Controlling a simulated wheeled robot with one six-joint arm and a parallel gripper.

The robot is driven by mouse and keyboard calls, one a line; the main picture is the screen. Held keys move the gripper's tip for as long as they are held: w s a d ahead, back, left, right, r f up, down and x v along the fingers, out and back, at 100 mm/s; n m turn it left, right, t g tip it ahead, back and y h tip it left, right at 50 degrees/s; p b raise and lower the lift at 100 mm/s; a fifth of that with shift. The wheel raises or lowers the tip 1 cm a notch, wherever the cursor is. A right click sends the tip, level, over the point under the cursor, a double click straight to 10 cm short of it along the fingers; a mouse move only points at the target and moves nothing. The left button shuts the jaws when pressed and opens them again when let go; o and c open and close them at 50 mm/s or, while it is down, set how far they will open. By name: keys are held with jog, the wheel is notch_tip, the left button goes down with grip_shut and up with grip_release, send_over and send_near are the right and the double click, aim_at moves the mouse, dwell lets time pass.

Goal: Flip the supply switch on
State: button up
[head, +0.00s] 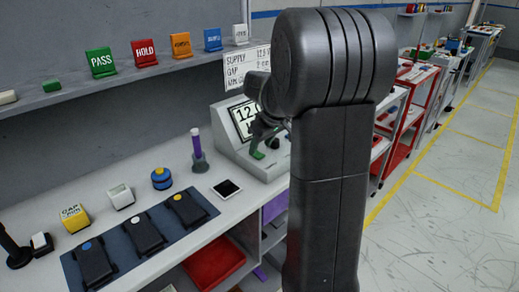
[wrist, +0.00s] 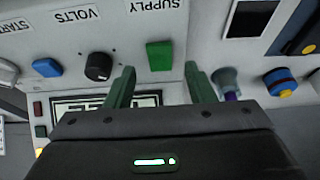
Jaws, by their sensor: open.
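The supply switch (wrist: 159,56) is a green rocker on the grey test unit, beside the upside-down SUPPLY label (wrist: 157,5) in the wrist view. My gripper (wrist: 159,68) is open, with its two green fingers apart and the switch between their tips in the picture. I cannot tell the gap in depth or whether they touch the panel. In the head view, the test unit (head: 222,124) stands on the bench with its display partly covered by my arm. The green switch (head: 258,155) shows low on its sloped front.
A black knob (wrist: 98,66) and a blue button (wrist: 46,67) sit beside the switch. A blue mat (head: 72,269) holds several dark modules. Open floor lies right.

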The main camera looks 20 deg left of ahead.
aim_at(257, 154)
jog(key=shift+x, duration=1.35)
jog(key=c, duration=1)
jog(key=p, duration=0.1)
jog(key=h+p, duration=0.1)
jog(key=p, duration=0.1)
jog(key=shift+a+r, duration=0.2)
jog(key=shift+r, duration=0.15)
jog(key=shift+w+a+g+h+p, duration=0.1)
jog(key=shift+g+h+p, duration=0.3)
jog(key=shift+p, duration=0.35)
jog(key=shift+f, duration=0.2)
jog(key=o, duration=1)
